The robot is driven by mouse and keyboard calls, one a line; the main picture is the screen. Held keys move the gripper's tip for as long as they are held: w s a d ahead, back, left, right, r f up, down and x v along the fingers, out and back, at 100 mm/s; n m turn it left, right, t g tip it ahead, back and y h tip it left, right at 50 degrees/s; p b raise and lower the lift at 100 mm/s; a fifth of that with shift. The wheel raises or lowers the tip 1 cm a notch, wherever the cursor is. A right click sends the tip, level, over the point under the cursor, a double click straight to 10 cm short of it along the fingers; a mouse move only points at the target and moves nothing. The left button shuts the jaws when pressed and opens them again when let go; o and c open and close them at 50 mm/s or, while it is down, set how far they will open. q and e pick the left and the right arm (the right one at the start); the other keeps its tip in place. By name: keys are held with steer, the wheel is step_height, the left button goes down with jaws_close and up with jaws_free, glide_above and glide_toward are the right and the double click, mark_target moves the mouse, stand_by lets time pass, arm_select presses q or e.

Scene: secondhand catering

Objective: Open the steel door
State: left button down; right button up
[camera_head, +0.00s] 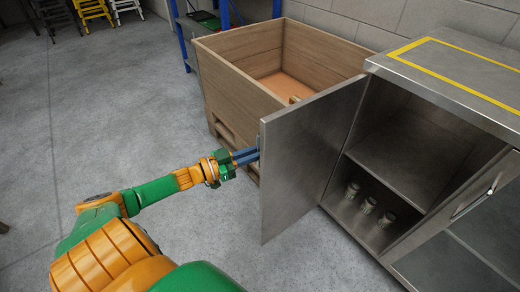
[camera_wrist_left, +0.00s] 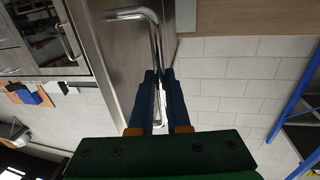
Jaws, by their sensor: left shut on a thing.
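The steel door (camera_head: 308,152) of the steel cabinet (camera_head: 440,68) stands swung well out from its opening, in the middle of the head view. My left gripper (camera_head: 253,155) is at the door's free edge, on the side facing away from the cabinet. In the left wrist view, the door's bar handle (camera_wrist_left: 152,30) runs down between the blue fingers of my left gripper (camera_wrist_left: 157,80), which are shut on it. In the head view the handle is mostly hidden behind the door edge and the fingers. My right gripper is in neither view.
Several small cans (camera_head: 368,206) stand on the cabinet's lower level. A large wooden crate (camera_head: 240,82) stands behind the door, close to it and my left gripper. Another door with a handle (camera_head: 470,204) is at the right. The grey floor (camera_head: 110,120) at left is clear.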

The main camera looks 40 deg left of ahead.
arm_select(q)
steer(key=shift+w+a, duration=0.15)
steer(key=shift+a, duration=0.1)
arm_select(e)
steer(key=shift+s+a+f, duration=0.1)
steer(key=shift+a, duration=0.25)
arm_select(q)
steer(key=c, duration=1.2)
jaws_free()
steer(key=shift+o, duration=0.2)
steer(key=shift+w+d, duration=0.15)
steer(key=shift+d, duration=0.05)
steer(key=p+v, duration=0.1)
steer(key=v, duration=0.6)
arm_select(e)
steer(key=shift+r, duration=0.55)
arm_select(q)
steer(key=shift+a, duration=0.1)
